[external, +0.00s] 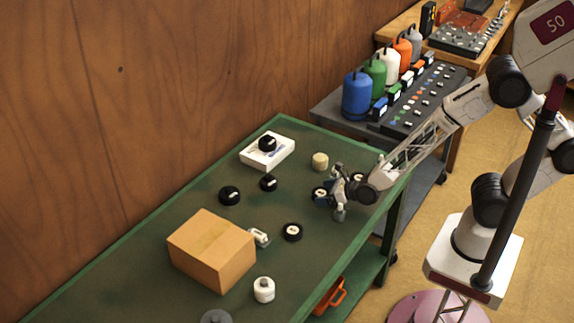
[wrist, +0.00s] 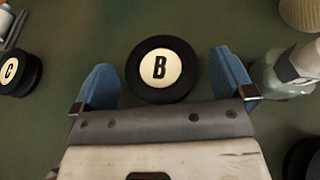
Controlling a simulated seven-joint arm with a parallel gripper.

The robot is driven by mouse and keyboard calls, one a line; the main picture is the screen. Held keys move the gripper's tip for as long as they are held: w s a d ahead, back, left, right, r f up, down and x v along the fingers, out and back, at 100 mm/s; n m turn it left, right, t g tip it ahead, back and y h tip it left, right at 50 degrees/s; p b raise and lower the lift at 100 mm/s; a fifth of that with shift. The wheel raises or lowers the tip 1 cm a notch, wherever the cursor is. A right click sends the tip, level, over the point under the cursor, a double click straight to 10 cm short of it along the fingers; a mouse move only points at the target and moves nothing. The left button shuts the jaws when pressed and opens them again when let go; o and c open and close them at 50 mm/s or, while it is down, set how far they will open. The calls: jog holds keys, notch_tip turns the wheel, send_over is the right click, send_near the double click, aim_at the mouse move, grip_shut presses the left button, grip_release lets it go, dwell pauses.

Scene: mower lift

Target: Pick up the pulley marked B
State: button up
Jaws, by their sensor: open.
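The pulley marked B (wrist: 160,68) is a black disc with a cream label, lying flat on the green bench. In the wrist view it sits between the two blue fingers of my open gripper (wrist: 164,80), with visible gaps on both sides. In the external view my gripper (external: 332,191) is low over the right part of the bench, with a pale-labelled black pulley (external: 320,194) at its fingers; the letter is too small to read there. How high the fingertips are relative to the pulley cannot be told.
A pulley marked C (wrist: 12,72) lies left in the wrist view. A pale bottle-like object (wrist: 285,74) is close beside the right finger. A beige cylinder (external: 320,161), a cardboard box (external: 211,248), a white box (external: 267,151) and several other black pulleys share the bench (external: 190,298).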

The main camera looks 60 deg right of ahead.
aim_at(326, 193)
jog(key=shift+w, duration=0.25)
dwell(0.4)
jog(key=shift+a, duration=0.1)
jog(key=c, duration=1.1)
jog(key=shift+r, duration=0.1)
jog(key=shift+r, duration=1.5)
jog(key=shift+s+r, duration=0.2)
jog(key=shift+s, duration=0.1)
jog(key=s+d, duration=0.1)
jog(key=s, duration=0.3)
jog(key=s+d+r, duration=0.1)
jog(key=s+d, duration=0.1)
jog(key=s, duration=0.3)
jog(key=s+d, duration=0.2)
jog(key=s, duration=0.3)
jog(key=shift+s+d+r, duration=0.1)
jog(key=shift+s+r, duration=0.1)
jog(key=shift+s, duration=0.05)
